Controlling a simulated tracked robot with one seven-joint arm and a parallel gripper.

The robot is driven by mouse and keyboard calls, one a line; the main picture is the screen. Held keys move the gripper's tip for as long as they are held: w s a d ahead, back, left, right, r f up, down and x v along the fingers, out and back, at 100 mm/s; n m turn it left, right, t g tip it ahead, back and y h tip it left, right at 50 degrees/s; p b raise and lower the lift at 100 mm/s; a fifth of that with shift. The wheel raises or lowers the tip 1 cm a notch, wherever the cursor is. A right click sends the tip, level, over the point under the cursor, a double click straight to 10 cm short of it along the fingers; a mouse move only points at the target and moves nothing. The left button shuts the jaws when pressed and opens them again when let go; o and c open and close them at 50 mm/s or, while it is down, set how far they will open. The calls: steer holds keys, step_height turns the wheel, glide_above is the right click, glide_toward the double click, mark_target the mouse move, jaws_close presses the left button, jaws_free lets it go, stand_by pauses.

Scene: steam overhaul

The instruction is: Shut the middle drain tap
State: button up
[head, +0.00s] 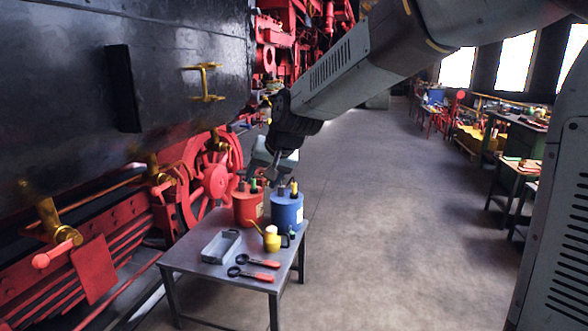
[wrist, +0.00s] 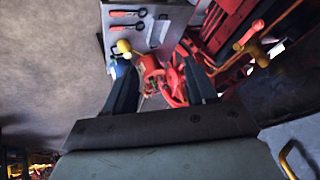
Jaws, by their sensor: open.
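Brass drain taps with red handles run along the underside of the black cylinder casing at left in the head view. The nearest tap (head: 50,220) has its handle sticking out to the lower left. The middle tap (head: 154,169) is farther along, its small red handle slanting beside the red frame. A third brass fitting (head: 215,141) shows farther back. My gripper (head: 272,172) hangs above and behind the table's canisters, apart from the taps. In the wrist view my gripper (wrist: 163,88) is open and empty. A tap's red handle (wrist: 249,37) shows to its right; I cannot tell which tap.
A grey table (head: 205,263) bears a red canister (head: 247,208), a blue canister (head: 287,212), a yellow oil can (head: 272,240), a metal tray (head: 222,247) and red-handled tools (head: 256,274). A red wheel (head: 213,182) stands behind. The floor at right is clear up to the workbenches.

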steer(key=s+d+h, duration=0.2)
steer(key=s+d, duration=1)
steer(key=d, duration=0.3)
steer(key=s+d+m+h, duration=0.1)
steer(key=s+d+h, duration=0.2)
steer(key=s+d, duration=0.9)
steer(key=shift+s+d+r, duration=0.15)
steer(key=shift+d+r, duration=0.3)
steer(key=shift+d, duration=1.55)
